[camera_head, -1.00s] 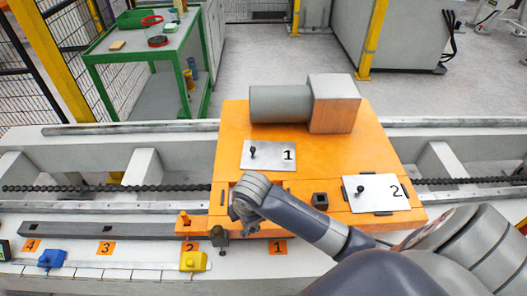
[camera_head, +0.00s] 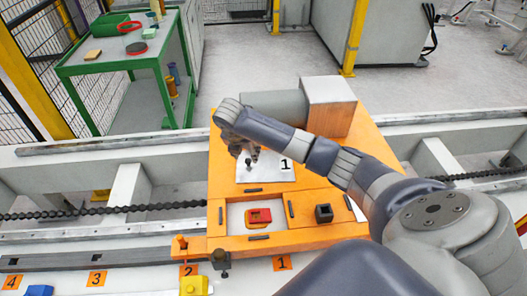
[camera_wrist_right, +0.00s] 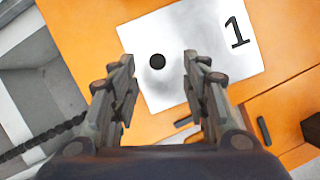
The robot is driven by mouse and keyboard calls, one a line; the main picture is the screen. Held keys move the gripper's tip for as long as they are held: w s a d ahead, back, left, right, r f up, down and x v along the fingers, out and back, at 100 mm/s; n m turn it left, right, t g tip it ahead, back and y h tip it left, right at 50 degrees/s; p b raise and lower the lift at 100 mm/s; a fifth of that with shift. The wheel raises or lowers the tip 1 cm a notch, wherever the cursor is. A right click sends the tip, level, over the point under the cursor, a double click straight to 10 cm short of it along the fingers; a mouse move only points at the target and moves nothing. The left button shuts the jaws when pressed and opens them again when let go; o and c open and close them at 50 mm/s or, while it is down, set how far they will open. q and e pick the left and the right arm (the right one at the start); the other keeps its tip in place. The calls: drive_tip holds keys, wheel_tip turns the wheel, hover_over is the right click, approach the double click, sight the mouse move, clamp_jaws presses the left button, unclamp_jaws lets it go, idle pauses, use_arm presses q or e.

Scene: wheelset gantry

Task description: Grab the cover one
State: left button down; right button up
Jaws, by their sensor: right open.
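Cover one is a light metal plate (camera_head: 268,172) marked "1", lying on the orange platform (camera_head: 345,218). A dark knob (camera_head: 249,162) stands on it. My right gripper (camera_head: 245,152) is above the plate's left part, close over the knob. In the right wrist view the plate (camera_wrist_right: 205,90) shows its "1", and the knob (camera_wrist_right: 157,61) appears between and just beyond the two open fingers of the right gripper (camera_wrist_right: 158,65). The gripper holds nothing. Cover two is mostly hidden behind my right arm. My left gripper is not in view.
An open recess in the platform holds a red part (camera_head: 258,216). A dark square block (camera_head: 323,213) stands to its right. A green table (camera_head: 125,60) stands at the back left.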

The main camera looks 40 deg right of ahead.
sight(248, 160)
drive_tip(key=x, duration=0.5)
drive_tip(key=shift+a+f, duration=0.1)
drive_tip(key=shift+a, duration=0.1)
drive_tip(key=shift+w+d+f, duration=0.1)
drive_tip(key=shift+w+f, duration=0.05)
drive_tip(key=shift+f, duration=0.1)
clamp_jaws()
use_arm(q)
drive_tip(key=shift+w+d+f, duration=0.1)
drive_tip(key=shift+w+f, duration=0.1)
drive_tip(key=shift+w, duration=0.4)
use_arm(e)
drive_tip(key=shift+r, duration=0.1)
